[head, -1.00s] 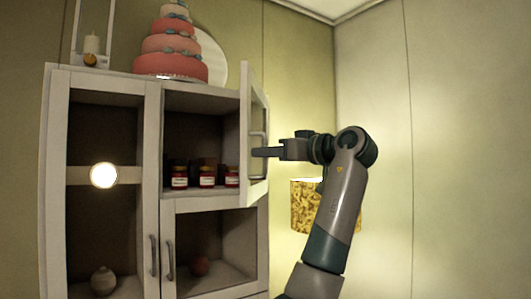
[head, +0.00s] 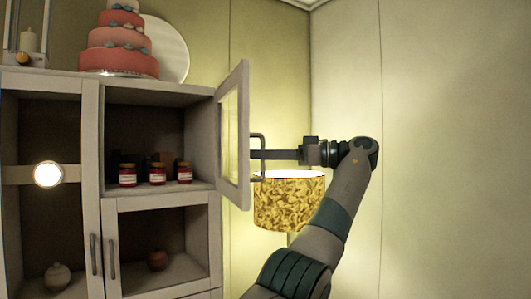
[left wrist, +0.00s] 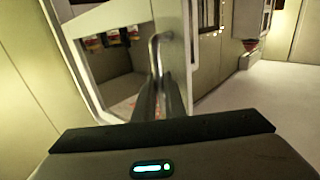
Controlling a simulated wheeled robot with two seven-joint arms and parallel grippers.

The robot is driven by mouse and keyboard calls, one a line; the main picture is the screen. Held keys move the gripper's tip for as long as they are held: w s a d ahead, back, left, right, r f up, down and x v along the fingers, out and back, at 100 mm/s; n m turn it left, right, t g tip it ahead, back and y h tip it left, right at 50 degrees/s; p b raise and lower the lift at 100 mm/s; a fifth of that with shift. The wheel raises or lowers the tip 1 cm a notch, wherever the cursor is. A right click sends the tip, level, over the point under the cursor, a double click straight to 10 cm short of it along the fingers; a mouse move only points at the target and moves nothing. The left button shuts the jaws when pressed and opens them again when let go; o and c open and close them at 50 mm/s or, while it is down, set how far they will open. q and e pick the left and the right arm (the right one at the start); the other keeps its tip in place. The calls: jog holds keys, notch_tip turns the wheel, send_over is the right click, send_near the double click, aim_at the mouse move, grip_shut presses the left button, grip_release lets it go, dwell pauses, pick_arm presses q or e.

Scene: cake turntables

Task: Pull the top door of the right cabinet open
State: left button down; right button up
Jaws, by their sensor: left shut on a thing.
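The top door (head: 233,140) of the right cabinet is a pale frame with a glass pane. It stands swung wide open at the right side of the upper compartment (head: 160,100), and its inner face shows. My left gripper (head: 262,154) is shut on the door's metal handle (head: 257,136), on the outer side of the door. In the left wrist view, the handle (left wrist: 154,48) runs down to the closed fingers (left wrist: 158,98), beside the door edge. My right gripper is in neither view.
Several red-labelled jars (head: 157,174) stand in the upper compartment. Below is a shut glass door with a handle (head: 112,258). A tiered cake (head: 118,62) stands on top. A patterned lampshade (head: 288,200) is behind my arm. The right wall (head: 450,150) side is free.

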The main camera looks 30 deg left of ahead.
pick_arm(q)
jog(key=shift+w+d+r, duration=0.1)
jog(key=shift+w+d, duration=0.05)
jog(key=shift+w, duration=0.15)
jog(key=c, duration=2.1)
grip_release()
jog(key=shift+s, duration=0.1)
